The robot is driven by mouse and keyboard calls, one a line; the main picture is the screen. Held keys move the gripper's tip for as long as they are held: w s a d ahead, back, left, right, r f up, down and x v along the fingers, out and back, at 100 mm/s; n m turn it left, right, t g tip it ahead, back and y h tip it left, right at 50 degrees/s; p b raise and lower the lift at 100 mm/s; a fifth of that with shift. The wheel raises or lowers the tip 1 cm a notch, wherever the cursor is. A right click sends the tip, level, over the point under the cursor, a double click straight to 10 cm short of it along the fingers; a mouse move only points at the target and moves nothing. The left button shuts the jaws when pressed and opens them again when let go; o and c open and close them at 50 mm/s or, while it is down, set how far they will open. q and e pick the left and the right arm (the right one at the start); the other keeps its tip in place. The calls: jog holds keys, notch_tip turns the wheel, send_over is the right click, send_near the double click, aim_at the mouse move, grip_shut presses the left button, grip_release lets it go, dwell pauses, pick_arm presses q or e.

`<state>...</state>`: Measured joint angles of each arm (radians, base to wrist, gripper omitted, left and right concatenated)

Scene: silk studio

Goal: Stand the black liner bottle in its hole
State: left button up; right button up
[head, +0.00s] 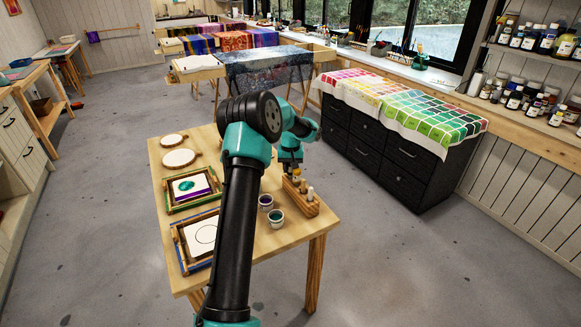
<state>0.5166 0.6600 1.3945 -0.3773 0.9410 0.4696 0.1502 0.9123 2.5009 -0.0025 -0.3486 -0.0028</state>
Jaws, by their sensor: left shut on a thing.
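My left gripper (292,172) is over the back end of a wooden bottle rack (294,195) on the table's right side. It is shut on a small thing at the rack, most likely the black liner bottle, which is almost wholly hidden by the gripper. I cannot tell whether the bottle is inside its hole or just above it. My right gripper is not in view.
Two small paint cups (277,219) stand left of the rack. My arm crosses the table's middle.

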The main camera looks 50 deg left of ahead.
pick_arm(q)
jog(key=shift+f, duration=0.5)
dwell(0.7)
jog(key=o, duration=0.8)
jog(key=shift+o, duration=0.2)
jog(key=shift+r, duration=0.1)
notch_tip(320, 180, up, 17)
jog(key=shift+r, duration=0.15)
dwell(0.8)
